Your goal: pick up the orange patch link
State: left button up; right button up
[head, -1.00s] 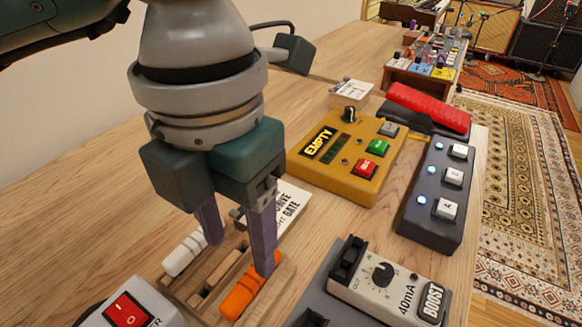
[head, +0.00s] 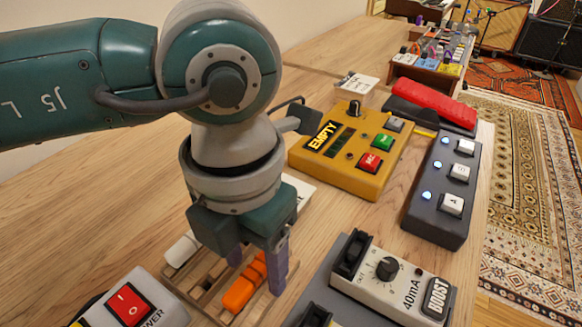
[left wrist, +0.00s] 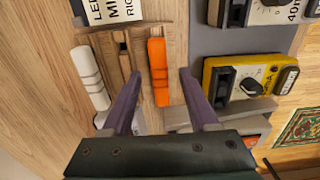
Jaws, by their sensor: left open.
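The orange patch link (head: 243,284) lies in a slotted wooden rack (head: 196,287), and it also shows in the left wrist view (left wrist: 158,72). My left gripper (head: 259,273) is open, with its purple fingers pointing down at the rack. In the left wrist view the fingers (left wrist: 160,80) stand on either side of the orange link, with a gap on each side. In the head view one finger is right of the link and the other is behind it. My right gripper is not in view.
A white link (head: 181,249) lies in the rack's left slot. A power box (head: 135,303) stands front left, and a white BOOST pedal (head: 387,283) stands close on the right. A yellow looper box (head: 350,160) is behind. Bare wood lies at the left.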

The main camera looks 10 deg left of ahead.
pick_arm(q)
jog(key=shift+f, duration=0.2)
jog(key=shift+c, duration=0.2)
grip_shut()
dwell(0.4)
